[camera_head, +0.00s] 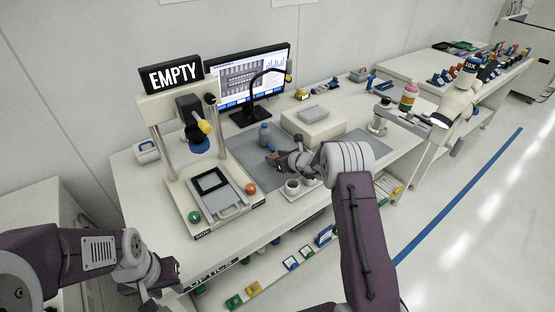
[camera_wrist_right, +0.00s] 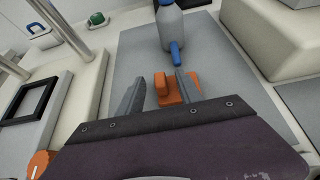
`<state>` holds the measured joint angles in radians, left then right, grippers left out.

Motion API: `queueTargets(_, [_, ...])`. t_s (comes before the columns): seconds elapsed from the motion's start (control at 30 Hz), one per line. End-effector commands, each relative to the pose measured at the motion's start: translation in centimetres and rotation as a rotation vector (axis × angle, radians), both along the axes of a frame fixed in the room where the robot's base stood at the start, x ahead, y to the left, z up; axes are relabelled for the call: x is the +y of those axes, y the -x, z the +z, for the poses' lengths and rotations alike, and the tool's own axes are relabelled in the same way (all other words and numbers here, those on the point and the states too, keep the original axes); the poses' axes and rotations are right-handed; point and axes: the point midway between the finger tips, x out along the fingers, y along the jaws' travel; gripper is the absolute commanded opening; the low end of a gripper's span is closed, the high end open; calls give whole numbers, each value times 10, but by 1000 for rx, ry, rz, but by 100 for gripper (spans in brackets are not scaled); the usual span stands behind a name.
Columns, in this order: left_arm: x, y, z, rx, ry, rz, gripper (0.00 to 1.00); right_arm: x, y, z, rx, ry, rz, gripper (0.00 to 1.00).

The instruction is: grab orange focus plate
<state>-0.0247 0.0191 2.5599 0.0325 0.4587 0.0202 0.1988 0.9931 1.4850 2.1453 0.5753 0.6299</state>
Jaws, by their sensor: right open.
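The orange focus plate (camera_wrist_right: 183,90) lies on the grey mat (camera_wrist_right: 222,75) in the right wrist view, with an upright tab on its left part. My right gripper (camera_wrist_right: 158,84) is open, its two grey fingers on either side of the tab; I cannot tell whether they touch it. In the head view my right gripper (camera_head: 277,160) is over the mat and hides most of the plate. My left gripper (camera_head: 165,284) is low at the front left, away from the plate; its jaws are too small and dark to read.
A bottle with a blue tip (camera_wrist_right: 172,28) stands just beyond the plate. A bonder machine (camera_head: 180,185) with an EMPTY sign stands left of the mat, a white box (camera_head: 312,127) right of it. A cup (camera_head: 292,187) on a tray is near my right wrist.

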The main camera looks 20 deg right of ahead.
Motion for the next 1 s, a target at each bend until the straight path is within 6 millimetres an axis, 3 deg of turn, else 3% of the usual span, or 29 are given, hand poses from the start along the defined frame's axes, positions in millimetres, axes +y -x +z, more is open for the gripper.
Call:
queueTargets(0.07, [0, 0, 0, 0, 0, 0, 36, 0, 0, 0, 0, 0, 0, 42])
queueTargets(0.1, [0, 0, 0, 0, 0, 0, 36, 0, 0, 0, 0, 0, 0, 37])
queueTargets(0.23, [0, 0, 0, 0, 0, 0, 36, 0, 0, 0, 0, 0, 0, 1])
queueTargets(0.67, [0, 0, 0, 0, 0, 0, 36, 0, 0, 6, 0, 1, 0, 0])
queueTargets(0.9, [0, 0, 2, 0, 0, 0, 36, -1, 0, 47, -4, 3, 0, 0])
queueTargets(1.0, [0, 0, 6, 0, 0, 0, 36, -26, 6, 57, -2, 2, -5, 0])
